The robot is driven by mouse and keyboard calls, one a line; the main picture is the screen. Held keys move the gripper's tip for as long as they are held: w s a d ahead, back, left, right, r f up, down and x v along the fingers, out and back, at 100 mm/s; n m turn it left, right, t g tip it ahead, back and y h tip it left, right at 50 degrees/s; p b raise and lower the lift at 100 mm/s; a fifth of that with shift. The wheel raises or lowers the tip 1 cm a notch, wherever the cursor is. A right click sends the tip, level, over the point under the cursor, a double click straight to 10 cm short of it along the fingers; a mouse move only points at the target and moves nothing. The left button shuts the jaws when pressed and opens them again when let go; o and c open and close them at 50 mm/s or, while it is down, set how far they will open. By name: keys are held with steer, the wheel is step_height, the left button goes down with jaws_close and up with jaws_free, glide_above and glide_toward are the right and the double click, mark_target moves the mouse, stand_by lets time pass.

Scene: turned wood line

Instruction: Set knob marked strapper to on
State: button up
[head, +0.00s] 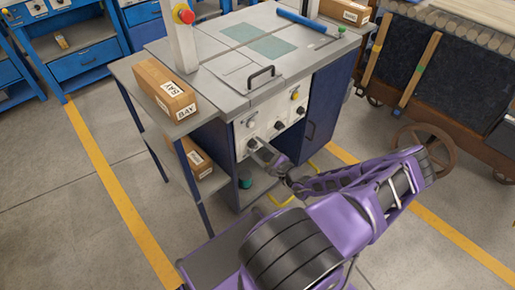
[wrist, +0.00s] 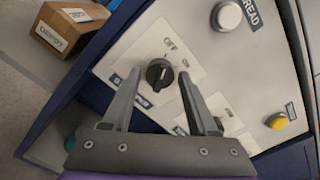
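A black round knob (wrist: 159,73) sits on a white plate with OFF and ON lettering in the wrist view. A blue label beside it is partly hidden by a finger, so I cannot read its full name. The knob's exact setting is unclear. My gripper (wrist: 160,76) is open, its fingers on either side of the knob with visible gaps; I cannot tell how deep they reach. In the head view my gripper (head: 262,150) is at the lower left of the control panel (head: 270,112).
A white button (wrist: 227,17) and a yellow button (wrist: 277,121) are on the same panel. Other black knobs (head: 279,125) sit right of my gripper. A box (head: 165,88) rests on the side shelf. A handle (head: 261,75) stands above the panel.

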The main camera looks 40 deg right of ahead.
jaws_close()
steer(key=m+p, duration=0.1)
steer(key=m, duration=0.4)
steer(key=shift+m, duration=0.3)
steer(key=m, duration=0.6)
steer(key=shift+m, duration=0.3)
stand_by(0.3)
steer(key=shift+o, duration=1.6)
jaws_free()
